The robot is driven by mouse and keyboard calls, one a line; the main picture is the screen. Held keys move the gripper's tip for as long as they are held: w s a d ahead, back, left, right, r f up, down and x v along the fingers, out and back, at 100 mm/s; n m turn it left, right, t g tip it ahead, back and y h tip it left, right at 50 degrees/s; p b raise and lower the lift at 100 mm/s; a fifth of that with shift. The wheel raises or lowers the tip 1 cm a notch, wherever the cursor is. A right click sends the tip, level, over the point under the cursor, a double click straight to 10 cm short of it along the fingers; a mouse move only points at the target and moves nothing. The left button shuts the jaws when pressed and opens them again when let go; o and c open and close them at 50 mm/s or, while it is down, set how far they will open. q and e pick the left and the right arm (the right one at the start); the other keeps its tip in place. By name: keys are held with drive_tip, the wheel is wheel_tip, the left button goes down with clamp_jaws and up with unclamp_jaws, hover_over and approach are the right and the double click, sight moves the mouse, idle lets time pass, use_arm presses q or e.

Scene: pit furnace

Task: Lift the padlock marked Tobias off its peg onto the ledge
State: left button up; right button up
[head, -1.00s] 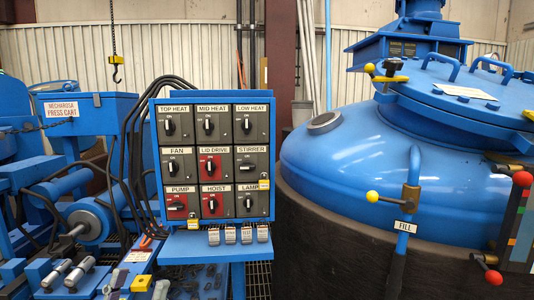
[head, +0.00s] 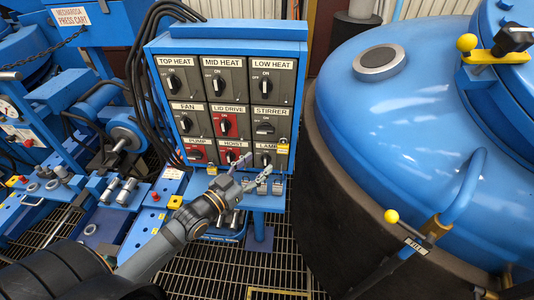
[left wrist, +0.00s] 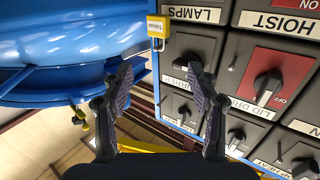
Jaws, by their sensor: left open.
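The yellow padlock marked Tobias (left wrist: 157,28) hangs at the panel's edge beside the LAMPS label in the left wrist view, which shows the panel upside down. In the head view a yellow padlock (head: 283,149) hangs at the panel's right edge, by STIRRER and LAMP. My left gripper (left wrist: 161,78) is open and empty, its fingers pointing towards the panel, with the padlock ahead and apart from them. In the head view my left gripper (head: 248,172) is in front of the lower panel. The blue ledge (head: 264,202) is below the panel, partly hidden by my arm.
Grey tags or locks (head: 263,187) sit along the ledge. The switch panel (head: 222,100) has several rotary switches. The big blue furnace vessel (head: 390,130) stands close on the right. Black cables (head: 140,80) run down the panel's left side.

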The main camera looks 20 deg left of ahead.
sight(278, 146)
use_arm(q)
drive_tip(key=b+x, duration=0.4)
drive_tip(key=x, duration=0.6)
drive_tip(key=shift+b, duration=0.35)
drive_tip(key=shift+s, duration=0.1)
drive_tip(key=shift+c, duration=0.4)
drive_tip(key=shift+f, duration=0.1)
drive_tip(key=c, duration=1)
drive_tip(key=shift+d, duration=0.2)
clamp_jaws()
drive_tip(key=shift+r, duration=0.45)
